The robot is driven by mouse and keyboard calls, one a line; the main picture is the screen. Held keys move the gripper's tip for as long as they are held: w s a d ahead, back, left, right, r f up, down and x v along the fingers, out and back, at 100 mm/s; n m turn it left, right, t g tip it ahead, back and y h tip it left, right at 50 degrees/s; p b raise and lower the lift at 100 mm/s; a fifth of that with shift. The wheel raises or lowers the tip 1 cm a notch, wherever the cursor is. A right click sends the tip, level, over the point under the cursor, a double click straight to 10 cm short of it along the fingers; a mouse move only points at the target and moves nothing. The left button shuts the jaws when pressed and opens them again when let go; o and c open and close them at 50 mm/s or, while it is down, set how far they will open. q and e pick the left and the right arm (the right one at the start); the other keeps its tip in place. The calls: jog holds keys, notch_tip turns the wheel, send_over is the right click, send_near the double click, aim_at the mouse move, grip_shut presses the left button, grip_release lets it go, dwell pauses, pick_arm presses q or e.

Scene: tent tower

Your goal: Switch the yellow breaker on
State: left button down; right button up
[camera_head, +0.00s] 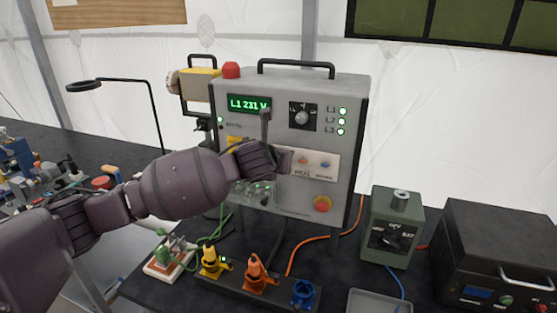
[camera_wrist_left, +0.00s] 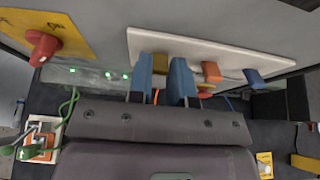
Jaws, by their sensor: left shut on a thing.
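The grey control panel (camera_head: 350,120) stands upright on the dark table. A white plate (camera_head: 327,178) on its front bears the breaker levers. The yellow breaker lever (camera_wrist_left: 159,66) sits between the two blue fingers of my left gripper (camera_wrist_left: 163,80) in the wrist view. The gripper is shut on it. In the head view my left gripper (camera_head: 284,160) reaches the left end of the plate and hides the yellow lever. The orange lever (camera_head: 303,160) and blue lever (camera_head: 325,164) stick out beside it, untouched. Whether the yellow lever is up or down cannot be told.
A red knob on a yellow plate (camera_wrist_left: 42,47) lies left of the breakers. The panel display (camera_head: 248,104) reads L1 231 V, with green lamps (camera_head: 342,121) lit. Yellow, orange and blue plugs (camera_head: 254,274) stand below. A green box (camera_head: 393,225) stands right.

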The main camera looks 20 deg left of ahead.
pick_arm(q)
jog(key=shift+w+r+g, duration=0.1)
jog(key=shift+g, duration=0.2)
dwell(0.4)
jog(key=c, duration=1)
grip_release()
jog(key=shift+c, duration=0.2)
jog(key=b+v, duration=0.1)
jog(key=v, duration=1)
jog(key=shift+w, duration=0.1)
